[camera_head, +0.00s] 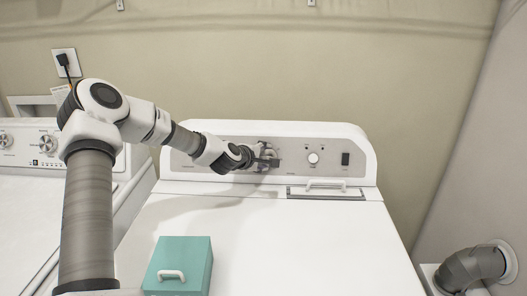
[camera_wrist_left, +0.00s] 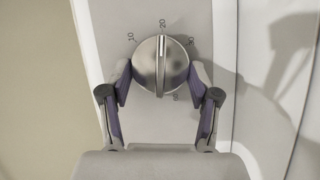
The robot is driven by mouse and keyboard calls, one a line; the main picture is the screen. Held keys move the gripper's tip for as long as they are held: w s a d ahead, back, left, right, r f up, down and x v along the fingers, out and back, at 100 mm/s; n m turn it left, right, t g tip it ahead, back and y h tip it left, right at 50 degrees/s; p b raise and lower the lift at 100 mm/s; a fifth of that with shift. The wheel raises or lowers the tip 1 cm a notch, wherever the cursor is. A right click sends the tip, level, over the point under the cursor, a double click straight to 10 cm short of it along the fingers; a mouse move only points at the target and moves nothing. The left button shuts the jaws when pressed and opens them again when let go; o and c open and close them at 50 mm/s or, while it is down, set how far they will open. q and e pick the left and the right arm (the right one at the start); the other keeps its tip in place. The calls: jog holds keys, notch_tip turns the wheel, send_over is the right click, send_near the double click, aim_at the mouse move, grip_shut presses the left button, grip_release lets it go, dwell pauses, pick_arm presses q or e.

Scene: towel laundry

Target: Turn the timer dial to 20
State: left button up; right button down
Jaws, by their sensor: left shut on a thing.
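The timer dial (camera_wrist_left: 158,48) is a round silver knob with a raised ridge, on the grey control panel (camera_head: 297,165) of the right-hand machine. In the left wrist view, marks 10, 20 and 30 show around it, with another mark partly hidden. The ridge lies nearly upright in that picture, one end in line with the 20 mark (camera_wrist_left: 163,23). My left gripper (camera_head: 268,158) is at the dial; in the left wrist view its fingers (camera_wrist_left: 161,78) are shut on the dial from both sides. In the head view the gripper mostly hides the dial. My right gripper is out of view.
A white knob (camera_head: 313,158) and a dark switch (camera_head: 346,159) sit right of the dial. A handled lint screen (camera_head: 326,193) is below them. A teal box (camera_head: 190,252) stands on the machine's front left top. The white top (camera_head: 300,240) is otherwise clear.

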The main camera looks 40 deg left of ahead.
aim_at(264, 156)
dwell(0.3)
pick_arm(q)
jog(key=o, duration=1.2)
jog(key=shift+w, duration=0.1)
jog(key=shift+c, duration=0.2)
notch_tip(264, 156, up, 10)
